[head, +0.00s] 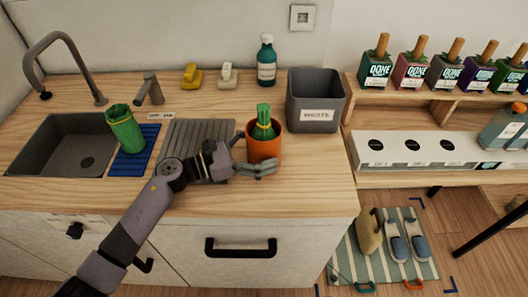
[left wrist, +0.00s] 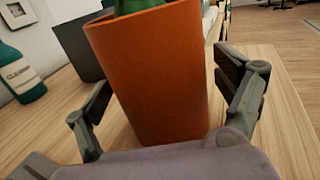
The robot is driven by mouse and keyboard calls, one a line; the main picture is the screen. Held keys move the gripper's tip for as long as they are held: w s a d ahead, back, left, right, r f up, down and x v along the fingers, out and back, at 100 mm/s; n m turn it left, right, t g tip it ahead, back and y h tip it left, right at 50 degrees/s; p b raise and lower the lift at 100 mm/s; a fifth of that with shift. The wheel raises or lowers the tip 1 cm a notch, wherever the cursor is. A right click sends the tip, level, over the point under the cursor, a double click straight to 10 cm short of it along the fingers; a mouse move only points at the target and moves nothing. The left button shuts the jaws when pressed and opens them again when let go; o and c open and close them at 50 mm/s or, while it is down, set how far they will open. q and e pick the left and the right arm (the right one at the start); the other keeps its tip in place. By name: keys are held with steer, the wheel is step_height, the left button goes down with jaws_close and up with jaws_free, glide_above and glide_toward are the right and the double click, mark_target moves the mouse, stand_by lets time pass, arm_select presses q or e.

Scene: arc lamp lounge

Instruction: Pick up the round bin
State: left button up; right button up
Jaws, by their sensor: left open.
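The round bin (head: 264,149) is an orange, open-topped cylinder standing upright on the wooden counter, right of the grey drainer. A green bottle-like item (head: 264,123) with a yellow band stands in it. My left gripper (head: 257,157) is open at the bin's left side, with one finger in front and the other partly hidden behind. In the left wrist view the orange bin (left wrist: 158,75) stands between the two spread fingers, and a small gap shows beside the left finger. My right gripper is out of view.
A square dark grey bin (head: 317,103) with a label stands just behind and right. A teal bottle (head: 266,62) is by the wall. The counter's front right is bare.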

arm_select(q)
steer(key=shift+w+d, duration=0.1)
steer(key=shift+d, duration=0.15)
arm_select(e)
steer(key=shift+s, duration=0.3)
arm_select(q)
steer(key=shift+a, duration=0.1)
steer(key=shift+c, duration=0.4)
steer(key=c, duration=1.4)
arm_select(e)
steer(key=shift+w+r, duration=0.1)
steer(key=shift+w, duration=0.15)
arm_select(q)
steer(key=shift+r, duration=0.1)
steer(key=shift+c, duration=0.2)
step_height(320, 180, up, 20)
steer(key=shift+f+p, duration=0.1)
steer(key=shift+p, duration=0.35)
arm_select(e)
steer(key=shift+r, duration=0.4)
